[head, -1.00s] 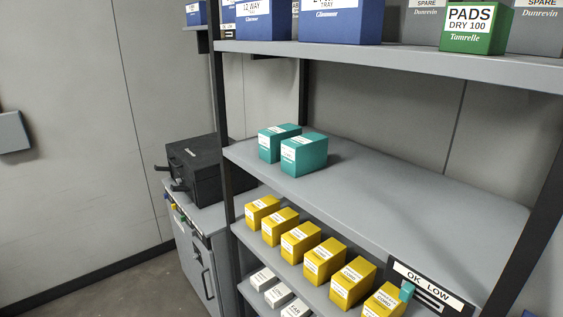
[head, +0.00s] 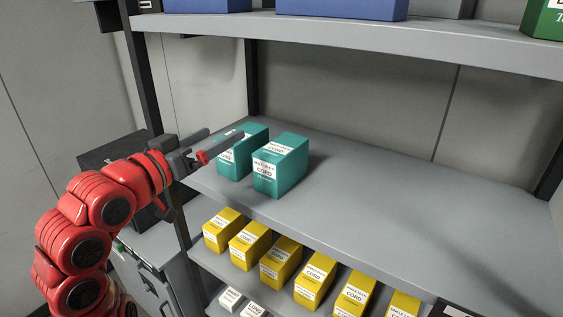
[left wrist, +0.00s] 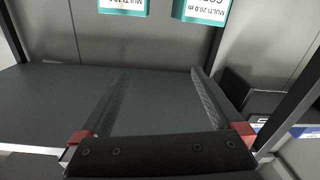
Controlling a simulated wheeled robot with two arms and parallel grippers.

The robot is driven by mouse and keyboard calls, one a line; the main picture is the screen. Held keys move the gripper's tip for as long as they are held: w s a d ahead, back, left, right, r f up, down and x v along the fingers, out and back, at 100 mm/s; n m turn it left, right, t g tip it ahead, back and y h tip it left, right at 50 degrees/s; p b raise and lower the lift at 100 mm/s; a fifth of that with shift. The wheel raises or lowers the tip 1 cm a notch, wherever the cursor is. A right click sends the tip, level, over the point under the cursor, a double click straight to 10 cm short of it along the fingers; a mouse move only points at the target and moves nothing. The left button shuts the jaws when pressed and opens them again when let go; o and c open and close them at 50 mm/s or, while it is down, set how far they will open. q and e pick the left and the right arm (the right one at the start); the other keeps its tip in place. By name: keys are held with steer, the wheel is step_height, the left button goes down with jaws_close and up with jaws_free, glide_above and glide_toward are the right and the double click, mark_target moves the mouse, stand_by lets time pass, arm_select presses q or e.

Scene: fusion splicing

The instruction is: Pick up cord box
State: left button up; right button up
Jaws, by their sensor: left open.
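Two teal cord boxes stand side by side on the middle shelf, a left one (head: 256,134) and a right one (head: 281,165), with white labels. In the left wrist view their lower parts show at the top edge, one box (left wrist: 123,3) left of the other (left wrist: 183,14), labels upside down. My left gripper (head: 224,138) is open and empty at the shelf's left end, by the left teal box, partly covering it in the head view. In the left wrist view its fingers (left wrist: 160,76) are wide apart with nothing between them. My right gripper is not in view.
The middle shelf (head: 400,220) is bare right of the teal boxes. A row of yellow cord boxes (head: 281,262) stands on the shelf below. The upper shelf (head: 330,38) hangs above, and a dark post (head: 150,95) stands at the left. A dark case (head: 108,150) sits beyond it.

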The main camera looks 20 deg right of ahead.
arm_select(q)
steer(key=s+d+f+m+g+y, duration=0.1)
steer(key=s+m+g+y, duration=0.15)
steer(key=s, duration=0.25)
glide_toward(282, 145)
steer(key=shift+h, duration=0.25)
steer(key=x, duration=0.2)
steer(key=p+x, duration=0.1)
steer(key=x, duration=0.2)
steer(key=shift+w+a+f+p, duration=0.1)
steer(key=shift+a+f+p, duration=0.1)
steer(key=shift+f+p, duration=0.15)
steer(key=p+x, duration=0.3)
steer(key=x, duration=0.1)
steer(key=shift+d+f, duration=0.2)
steer(key=shift+f, duration=0.05)
steer(key=shift+w+d+f, duration=0.2)
steer(key=shift+d+f, duration=0.1)
steer(key=shift+d, duration=0.05)
steer(key=c, duration=1.4)
steer(key=shift+r, duration=0.1)
